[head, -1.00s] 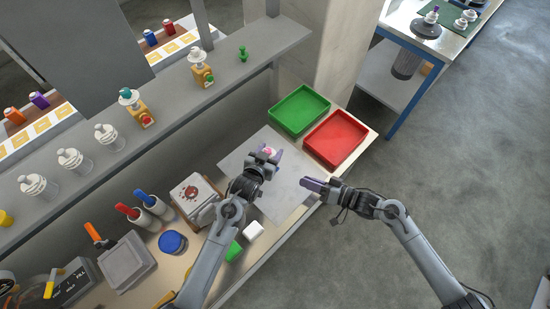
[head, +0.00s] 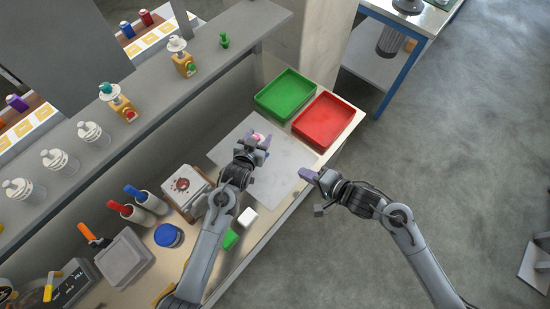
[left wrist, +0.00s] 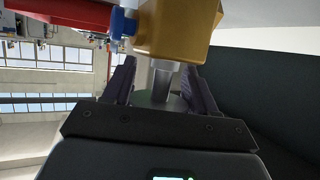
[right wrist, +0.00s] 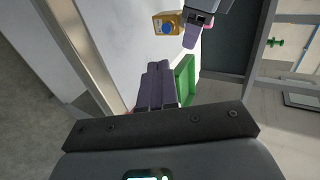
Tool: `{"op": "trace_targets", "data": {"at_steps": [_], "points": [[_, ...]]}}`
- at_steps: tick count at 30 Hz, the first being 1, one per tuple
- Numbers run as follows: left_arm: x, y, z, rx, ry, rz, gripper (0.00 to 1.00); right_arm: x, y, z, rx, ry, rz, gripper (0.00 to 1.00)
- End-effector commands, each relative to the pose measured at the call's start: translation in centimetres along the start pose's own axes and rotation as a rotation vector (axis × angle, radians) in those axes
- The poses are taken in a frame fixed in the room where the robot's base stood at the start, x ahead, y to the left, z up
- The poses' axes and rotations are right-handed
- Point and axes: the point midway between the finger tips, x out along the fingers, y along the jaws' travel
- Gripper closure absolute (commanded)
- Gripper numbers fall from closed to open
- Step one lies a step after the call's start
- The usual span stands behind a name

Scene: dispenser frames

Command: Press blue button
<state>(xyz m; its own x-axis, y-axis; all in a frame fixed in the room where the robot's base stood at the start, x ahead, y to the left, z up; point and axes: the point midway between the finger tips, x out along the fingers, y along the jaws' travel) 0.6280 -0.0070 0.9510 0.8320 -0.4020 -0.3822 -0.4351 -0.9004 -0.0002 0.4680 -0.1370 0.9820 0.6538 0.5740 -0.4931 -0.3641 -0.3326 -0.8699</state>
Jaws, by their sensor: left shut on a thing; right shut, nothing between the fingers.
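My left gripper (head: 254,148) is shut on a dispenser and holds it over the grey mat (head: 283,182). In the left wrist view the dispenser's yellow body (left wrist: 178,32) is just beyond the fingers, with the blue button (left wrist: 123,22) sticking out of its left side. In the right wrist view the yellow body (right wrist: 160,21) shows with the blue button (right wrist: 168,28) facing the camera. A small pink part shows by the left fingers. My right gripper (head: 305,174) is shut and empty, to the right of the left one. Its closed fingers (right wrist: 157,68) are apart from the button.
A green tray (head: 262,103) and a red tray (head: 302,131) stand at the bench's far end. Other dispensers, one with a red button (head: 128,114) and one with a green button (head: 190,68), stand on the shelf. The floor right of the bench is open.

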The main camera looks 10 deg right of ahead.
Motion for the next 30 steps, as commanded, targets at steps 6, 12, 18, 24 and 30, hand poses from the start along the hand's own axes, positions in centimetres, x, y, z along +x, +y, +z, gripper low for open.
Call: {"op": "trace_targets", "data": {"at_steps": [6,12,18,24,30], "points": [[0.0,0.0,0.1,-0.001,-0.002,0.000,0.94,0.0,0.7,0.4,0.008,-0.006,0.010,1.00],[0.0,0.0,0.1,-0.001,-0.002,0.000,0.94,0.0,0.7,0.4,0.007,-0.006,0.010,1.00],[0.0,0.0,0.1,-0.001,-0.002,0.001,0.94,0.8,0.7,0.4,0.008,-0.006,0.008,1.00],[0.0,0.0,0.1,-0.001,-0.003,0.001,0.94,3.5,0.7,0.4,0.009,-0.006,0.008,1.00],[0.0,0.1,0.1,-0.001,-0.003,0.001,0.94,7.3,0.7,0.5,0.008,-0.008,0.008,1.00]]}}
